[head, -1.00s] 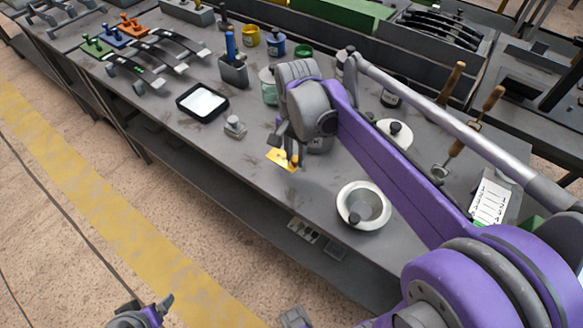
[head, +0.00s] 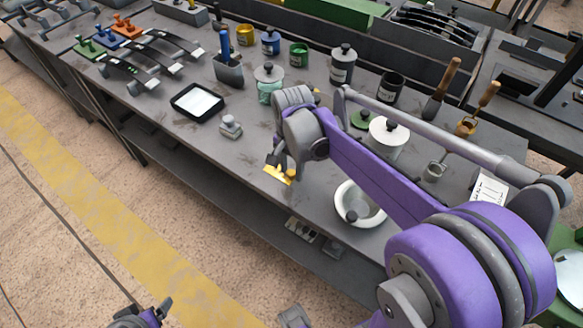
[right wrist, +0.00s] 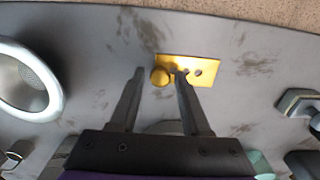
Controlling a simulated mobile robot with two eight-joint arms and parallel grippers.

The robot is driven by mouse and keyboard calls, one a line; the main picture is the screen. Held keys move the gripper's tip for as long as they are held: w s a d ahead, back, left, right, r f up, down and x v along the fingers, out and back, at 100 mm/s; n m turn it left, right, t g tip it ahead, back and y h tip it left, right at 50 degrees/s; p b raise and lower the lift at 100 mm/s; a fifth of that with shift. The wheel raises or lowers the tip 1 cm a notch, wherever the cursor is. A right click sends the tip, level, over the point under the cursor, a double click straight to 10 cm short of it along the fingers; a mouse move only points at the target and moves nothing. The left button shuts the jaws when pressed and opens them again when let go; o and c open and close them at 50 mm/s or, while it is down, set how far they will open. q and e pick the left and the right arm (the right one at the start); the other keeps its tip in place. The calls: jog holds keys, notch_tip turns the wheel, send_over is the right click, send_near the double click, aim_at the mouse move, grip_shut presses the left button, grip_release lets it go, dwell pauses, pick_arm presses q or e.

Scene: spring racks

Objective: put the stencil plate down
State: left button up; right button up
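The stencil plate (head: 277,175) is a small yellow plate near the front edge of the grey bench. The right fingertip overlaps the plate in the picture; contact cannot be told. My left gripper (head: 158,313) is low at the bottom left, away from the bench, its opening unclear.
A white bowl (head: 348,214) stands right of the plate. A small grey block (head: 230,128) and a black-framed tray (head: 178,92) lie to the left. Jars, including a lidded white pot (head: 388,145), stand behind. Bare bench lies between plate and block.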

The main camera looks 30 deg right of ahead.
aim_at(291, 172)
jog(key=shift+o, duration=0.7)
jog(key=shift+r, duration=0.3)
notch_tip(291, 172, up, 11)
jog(key=p, duration=0.1)
jog(key=s+a+f+n+t, duration=0.5)
jog(key=s+a+f+n, duration=0.3)
jog(key=s+f+n, duration=0.4)
jog(key=shift+s+a+f+n, duration=0.2)
jog(key=shift+s+n, duration=0.3)
jog(key=shift+n, duration=0.3)
jog(key=shift+r, duration=0.1)
